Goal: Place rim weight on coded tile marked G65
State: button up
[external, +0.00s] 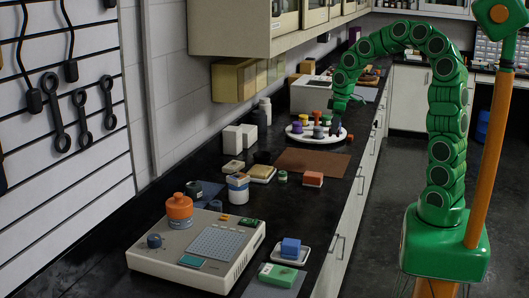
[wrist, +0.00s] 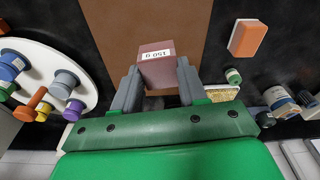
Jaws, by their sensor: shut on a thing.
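My gripper (wrist: 155,86) is shut on a dark maroon block, likely the rim weight (wrist: 156,66), gripped between its two grey fingers. The block has a white label that appears upside down and seems to read 150 with a letter. In the external view my gripper (external: 339,128) is by the right side of a round white tray, and the held block is too small to make out there. I cannot read a G65 mark in either view, so I cannot tell which thing is the coded tile.
The round white tray (wrist: 38,52) bears several coloured knobbed pieces. A brown mat (external: 313,161) lies in front of it, with an orange-and-white block (external: 313,179) nearby. A grey device (external: 190,258) and a blue block (external: 290,248) stand nearer the camera.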

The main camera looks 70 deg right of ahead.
jog(key=w+a+r+m, duration=0.1)
jog(key=w+a+r, duration=0.25)
jog(key=a, duration=0.85)
jog(key=w+a+r, duration=0.3)
jog(key=w+a, duration=0.1)
jog(key=a, duration=0.9)
jog(key=w+a+r+m, duration=0.1)
jog(key=w+a+r, duration=0.25)
jog(key=a, duration=0.85)
send_over(237, 175)
jog(key=s, duration=0.1)
notch_tip(237, 175, down, 10)
jog(key=shift+a+f, duration=0.1)
jog(key=shift+f, duration=0.2)
jog(key=shift+w+f, duration=0.15)
jog(key=shift+f, duration=1.5)
jog(key=shift+f, duration=0.15)
jog(key=o, duration=1.1)
